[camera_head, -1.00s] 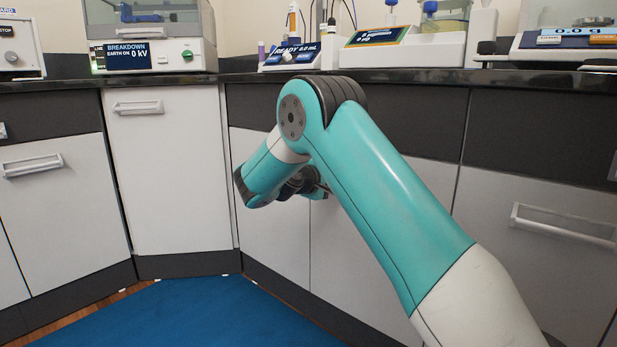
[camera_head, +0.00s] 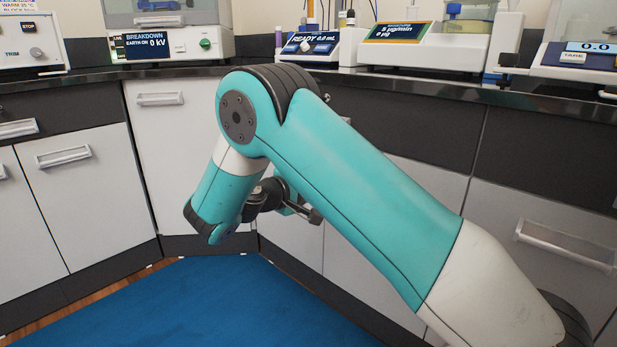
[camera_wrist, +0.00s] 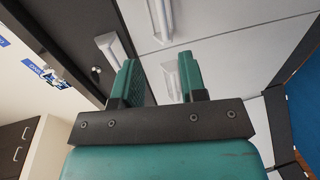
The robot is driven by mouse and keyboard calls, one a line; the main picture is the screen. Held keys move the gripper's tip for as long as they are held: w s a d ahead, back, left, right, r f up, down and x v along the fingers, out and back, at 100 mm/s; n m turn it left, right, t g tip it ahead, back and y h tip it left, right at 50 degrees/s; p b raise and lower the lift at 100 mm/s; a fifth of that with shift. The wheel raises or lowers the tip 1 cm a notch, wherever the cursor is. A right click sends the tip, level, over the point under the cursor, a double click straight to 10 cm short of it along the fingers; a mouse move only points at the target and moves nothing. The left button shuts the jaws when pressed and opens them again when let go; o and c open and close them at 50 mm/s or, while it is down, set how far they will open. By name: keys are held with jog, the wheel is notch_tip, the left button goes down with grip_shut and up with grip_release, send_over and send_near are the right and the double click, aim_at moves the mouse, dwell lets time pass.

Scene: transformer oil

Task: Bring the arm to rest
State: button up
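My arm, teal and white, is bent at the elbow in front of the lower cabinets in the head view. My gripper (camera_wrist: 158,82) shows in the wrist view with its two teal fingers apart and nothing between them. Behind the fingers are pale cabinet fronts (camera_wrist: 222,30) and a handle. In the head view the gripper end is partly hidden behind my own forearm, below the counter's height.
A dark counter (camera_head: 75,76) runs along the back. On it stand a breakdown tester (camera_head: 165,45), a dosing unit (camera_head: 308,46), a titrator (camera_head: 425,50) and a balance (camera_head: 580,65). Cabinet handles (camera_head: 565,245) stick out near my arm. A blue mat (camera_head: 200,305) covers clear floor.

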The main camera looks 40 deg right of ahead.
dwell(0.6)
jog(key=s+a+r+n+g+y+p, duration=0.15)
jog(key=s+a+r+y, duration=0.25)
jog(key=s+a+y, duration=0.95)
jog(key=s+a+r+n+g+y, duration=0.3)
jog(key=s+a+y, duration=0.5)
jog(key=s, duration=1)
notch_tip(320, 180, up, 36)
jog(key=a+t+h+p, duration=0.1)
jog(key=a+h+p, duration=0.1)
jog(key=p, duration=3.3)
jog(key=shift+w+r+p, duration=0.15)
jog(key=shift+w+p, duration=0.2)
jog(key=shift+w, duration=0.1)
